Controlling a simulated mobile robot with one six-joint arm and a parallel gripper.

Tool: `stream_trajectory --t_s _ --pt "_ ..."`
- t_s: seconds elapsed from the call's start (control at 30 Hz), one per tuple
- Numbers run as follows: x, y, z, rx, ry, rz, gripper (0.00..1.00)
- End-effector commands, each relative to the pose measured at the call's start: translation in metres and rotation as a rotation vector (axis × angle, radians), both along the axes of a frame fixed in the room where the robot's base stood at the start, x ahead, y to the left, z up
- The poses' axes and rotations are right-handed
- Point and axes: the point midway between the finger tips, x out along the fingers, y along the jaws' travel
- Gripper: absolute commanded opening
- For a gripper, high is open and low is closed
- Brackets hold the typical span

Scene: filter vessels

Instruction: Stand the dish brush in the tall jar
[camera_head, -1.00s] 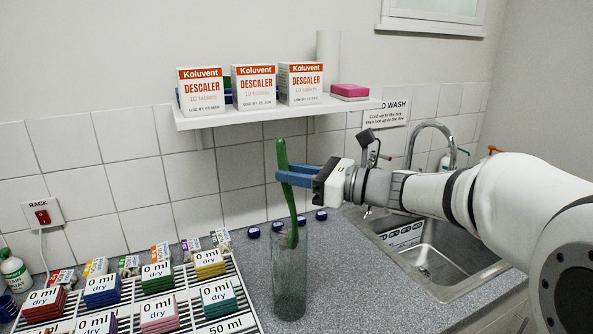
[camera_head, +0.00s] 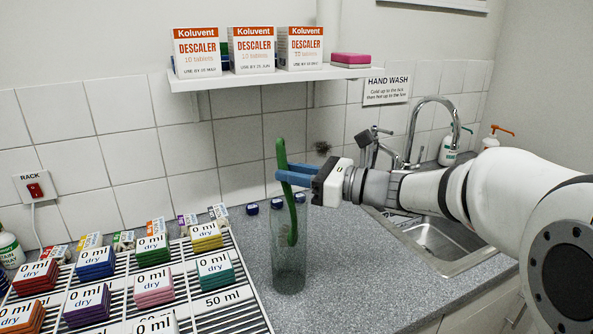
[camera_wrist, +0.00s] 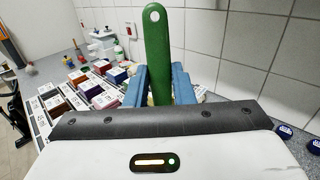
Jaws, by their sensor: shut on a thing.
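The green dish brush (camera_head: 281,155) is upright, slightly tilted, with its lower part inside the tall clear jar (camera_head: 288,265). The jar stands on the grey counter right of the rack. My gripper (camera_head: 280,176) has blue fingers shut on the brush handle, just above the jar's rim. In the wrist view the green handle, with a hole at its top, rises between the blue fingers (camera_wrist: 160,85). The brush's lower end shows through the glass above the jar's floor.
A white drying rack (camera_head: 245,290) with stacks of labelled coloured blocks lies on the left. A shelf (camera_head: 275,77) with descaler boxes is above. A sink (camera_head: 440,240) is on the right. Blue caps lie behind the jar.

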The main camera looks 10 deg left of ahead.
Motion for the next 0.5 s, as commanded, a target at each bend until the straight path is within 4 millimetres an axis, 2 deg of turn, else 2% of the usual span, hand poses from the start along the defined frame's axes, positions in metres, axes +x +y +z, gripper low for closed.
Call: stream_trajectory --t_s 0.47,0.5 --pt "-0.0002 0.0005 -0.0048 0.001 0.000 0.001 0.00" --pt "-0.0002 0.0006 -0.0048 0.001 0.000 0.001 0.25"
